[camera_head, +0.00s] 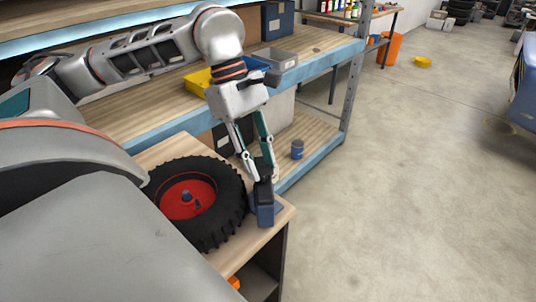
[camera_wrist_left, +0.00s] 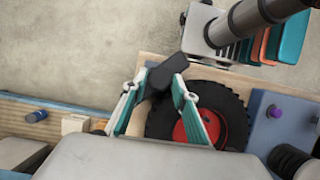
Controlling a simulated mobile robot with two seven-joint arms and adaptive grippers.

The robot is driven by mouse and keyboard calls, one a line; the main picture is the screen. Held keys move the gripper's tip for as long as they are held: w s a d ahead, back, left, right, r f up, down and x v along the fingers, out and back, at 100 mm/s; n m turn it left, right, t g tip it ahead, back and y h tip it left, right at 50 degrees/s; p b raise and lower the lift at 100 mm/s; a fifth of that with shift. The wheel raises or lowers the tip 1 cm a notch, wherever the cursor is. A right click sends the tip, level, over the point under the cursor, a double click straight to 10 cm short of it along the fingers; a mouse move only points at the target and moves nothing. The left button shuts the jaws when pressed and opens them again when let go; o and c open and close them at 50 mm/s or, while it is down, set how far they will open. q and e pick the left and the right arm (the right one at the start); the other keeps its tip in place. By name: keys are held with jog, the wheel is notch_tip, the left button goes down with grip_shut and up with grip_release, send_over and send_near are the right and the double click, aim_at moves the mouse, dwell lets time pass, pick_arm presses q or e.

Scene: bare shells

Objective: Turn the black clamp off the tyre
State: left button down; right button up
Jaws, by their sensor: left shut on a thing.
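A black tyre (camera_head: 221,221) with a red hub (camera_head: 188,196) lies flat on a wooden bench top (camera_head: 165,155). In the left wrist view the tyre (camera_wrist_left: 233,117) is partly hidden by my left fingers. The black clamp (camera_head: 265,194) stands at the tyre's right edge, its lower part looking dark blue. I cannot tell whether it touches the tyre. My left gripper (camera_head: 262,178) comes down from above and is shut on the clamp's upper part. In the left wrist view the clamp (camera_wrist_left: 172,68) sits between the fingertips.
A blue-framed shelf (camera_head: 335,58) with a yellow bin (camera_head: 198,82) and a grey bin (camera_head: 277,58) stands behind the bench. A blue can (camera_head: 297,149) is on its lower board.

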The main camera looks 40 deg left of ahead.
pick_arm(q)
jog(key=shift+r, duration=0.1)
dwell(0.4)
jog(key=c, duration=1.6)
grip_release()
jog(key=v, duration=1.2)
jog(key=shift+w, duration=0.1)
